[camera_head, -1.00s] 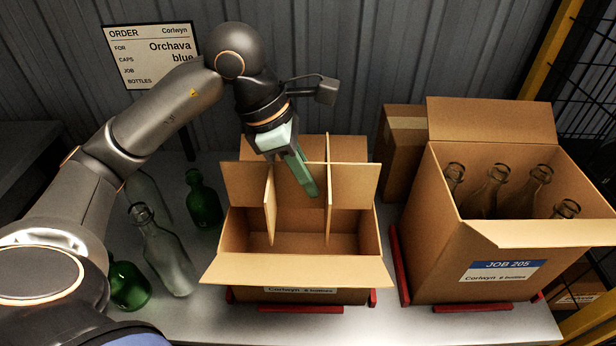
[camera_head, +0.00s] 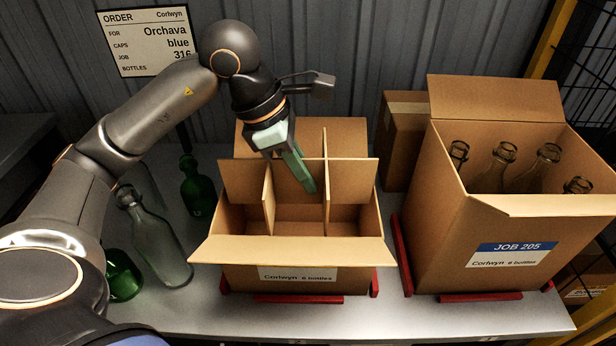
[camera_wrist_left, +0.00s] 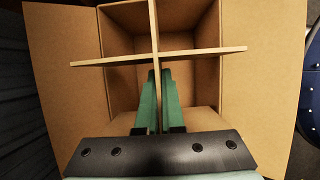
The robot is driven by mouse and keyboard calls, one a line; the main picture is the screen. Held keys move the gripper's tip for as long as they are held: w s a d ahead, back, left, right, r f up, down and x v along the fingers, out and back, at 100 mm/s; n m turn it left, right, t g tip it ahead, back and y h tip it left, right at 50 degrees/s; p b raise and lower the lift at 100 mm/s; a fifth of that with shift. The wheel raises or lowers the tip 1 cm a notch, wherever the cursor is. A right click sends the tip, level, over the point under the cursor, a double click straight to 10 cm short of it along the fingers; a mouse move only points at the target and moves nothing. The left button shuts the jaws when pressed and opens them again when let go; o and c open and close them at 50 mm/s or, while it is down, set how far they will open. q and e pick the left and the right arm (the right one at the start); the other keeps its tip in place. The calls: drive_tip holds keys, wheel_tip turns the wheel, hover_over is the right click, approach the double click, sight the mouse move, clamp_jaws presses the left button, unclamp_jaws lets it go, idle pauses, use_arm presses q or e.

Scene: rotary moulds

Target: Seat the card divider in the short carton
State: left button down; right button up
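The short carton (camera_head: 228,250) stands open in the middle of the bench, its front flap folded outward. The card divider (camera_head: 352,186) is one long panel crossed by shorter ones. It is partly inside the carton, with its upper part and ends standing above the rim. My left gripper (camera_head: 308,184) comes from behind and above, fingers pointing down. In the left wrist view the green fingers (camera_wrist_left: 158,95) are closed on either side of the long panel, beside a cross panel (camera_wrist_left: 205,53). The divider's lower edges are mostly hidden. My right gripper is out of view.
A taller carton (camera_head: 520,275) labelled JOB 205 holds several clear bottles at the right. Red corner stops (camera_head: 300,299) edge both cartons. Green and clear bottles (camera_head: 160,245) stand close on the left. A closed box (camera_head: 403,140) stands behind. An order sign (camera_head: 155,42) hangs at the back.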

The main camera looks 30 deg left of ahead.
sight(310, 199)
use_arm(q)
wheel_tip(310, 199, down, 3)
drive_tip(key=shift+a+f+g, duration=0.1)
drive_tip(key=shift+g, duration=0.2)
drive_tip(key=shift+a, duration=0.1)
drive_tip(key=c, duration=1.3)
unclamp_jaws()
drive_tip(key=shift+d+r, duration=0.2)
drive_tip(key=shift+r, duration=0.15)
drive_tip(key=o, duration=0.7)
drive_tip(key=shift+a+r, duration=0.1)
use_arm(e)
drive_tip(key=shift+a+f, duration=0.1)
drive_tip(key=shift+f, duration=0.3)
use_arm(q)
drive_tip(key=shift+o, duration=0.2)
